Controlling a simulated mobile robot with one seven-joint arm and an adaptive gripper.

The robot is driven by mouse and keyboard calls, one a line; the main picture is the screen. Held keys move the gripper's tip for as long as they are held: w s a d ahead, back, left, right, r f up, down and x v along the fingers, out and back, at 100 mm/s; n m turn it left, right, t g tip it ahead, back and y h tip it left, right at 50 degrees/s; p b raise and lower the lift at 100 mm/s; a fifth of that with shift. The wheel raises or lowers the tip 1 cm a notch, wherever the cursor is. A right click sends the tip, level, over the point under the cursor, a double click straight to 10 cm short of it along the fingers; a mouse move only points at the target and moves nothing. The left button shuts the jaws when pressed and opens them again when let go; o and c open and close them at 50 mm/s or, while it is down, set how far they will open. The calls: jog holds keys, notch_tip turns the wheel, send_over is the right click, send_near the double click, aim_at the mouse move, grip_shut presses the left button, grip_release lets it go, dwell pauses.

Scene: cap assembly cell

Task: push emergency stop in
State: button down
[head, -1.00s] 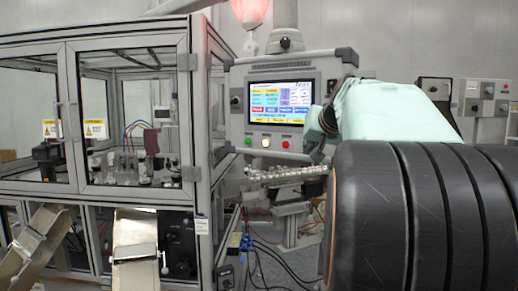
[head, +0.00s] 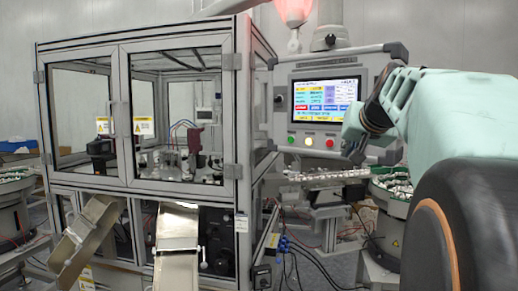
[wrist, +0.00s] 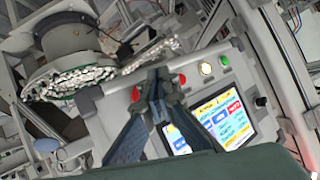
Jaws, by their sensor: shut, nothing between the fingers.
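The control panel (head: 285,98) has a lit screen and a row of buttons below it: green (head: 291,140), white (head: 308,141) and red (head: 330,143). In the wrist view, a second red button (wrist: 135,93) sits near the panel's corner, apart from the row; it looks like the emergency stop. My gripper (wrist: 157,82) is shut and empty, with its tips between the two red buttons in that view. I cannot tell whether it touches the panel. In the head view my gripper (head: 352,148) covers the panel's lower right, hiding the corner red button.
A glazed machine cabinet (head: 122,190) with metal chutes (head: 177,237) stands to the left. A bowl feeder (head: 395,203) and a track of small parts (head: 325,175) lie below the panel at right. Hoses and cables run underneath.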

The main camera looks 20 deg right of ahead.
jog(key=shift+s+a, duration=0.55)
jog(key=shift+a, duration=0.35)
